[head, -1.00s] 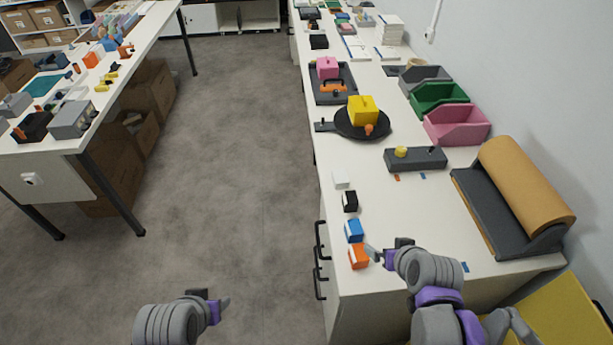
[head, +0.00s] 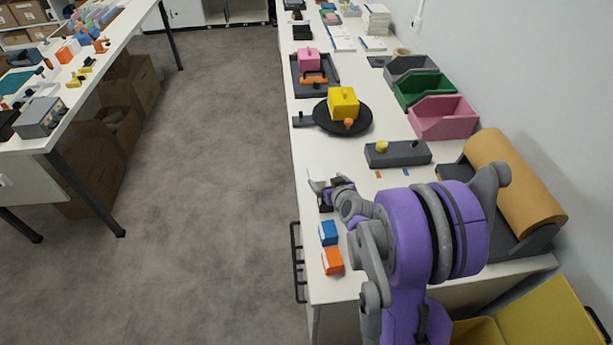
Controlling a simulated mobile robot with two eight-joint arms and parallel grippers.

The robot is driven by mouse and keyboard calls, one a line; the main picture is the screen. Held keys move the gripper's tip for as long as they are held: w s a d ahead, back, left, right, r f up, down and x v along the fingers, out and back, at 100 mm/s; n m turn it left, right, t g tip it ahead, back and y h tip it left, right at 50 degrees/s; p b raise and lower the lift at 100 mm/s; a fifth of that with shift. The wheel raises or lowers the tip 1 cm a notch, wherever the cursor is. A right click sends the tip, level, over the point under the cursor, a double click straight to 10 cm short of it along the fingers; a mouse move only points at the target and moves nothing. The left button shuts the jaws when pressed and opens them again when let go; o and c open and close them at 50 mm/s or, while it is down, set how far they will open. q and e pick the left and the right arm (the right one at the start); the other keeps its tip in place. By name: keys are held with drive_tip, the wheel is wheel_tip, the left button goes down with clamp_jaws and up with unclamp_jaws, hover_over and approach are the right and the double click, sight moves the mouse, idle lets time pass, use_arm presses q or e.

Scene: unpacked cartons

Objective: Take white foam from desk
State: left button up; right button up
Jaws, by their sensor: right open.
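The white foam block (head: 312,174) is at the left edge of the right-hand desk (head: 400,290). Only a small pale part of it shows beside my right gripper (head: 319,186), and the rest is hidden. My right gripper is open, with its fingers at the block; I cannot tell whether they touch it or are around it. The dark block just in front of the foam is mostly covered by the gripper. My left gripper is out of view.
A blue block (head: 328,232) and an orange block (head: 332,260) stand nearer along the desk edge. Behind are a grey box with a yellow knob (head: 398,153) and a black round plate (head: 362,122) bearing a yellow cube. A brown paper roll (head: 515,185) stands at right.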

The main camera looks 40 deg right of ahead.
sight(317, 173)
drive_tip(key=x, duration=0.4)
drive_tip(key=shift+f, duration=0.1)
drive_tip(key=x, duration=0.5)
drive_tip(key=shift+a+f, duration=0.15)
drive_tip(key=shift+f, duration=0.1)
drive_tip(key=c, duration=1.4)
drive_tip(key=shift+r, duration=0.1)
drive_tip(key=shift+c, duration=0.2)
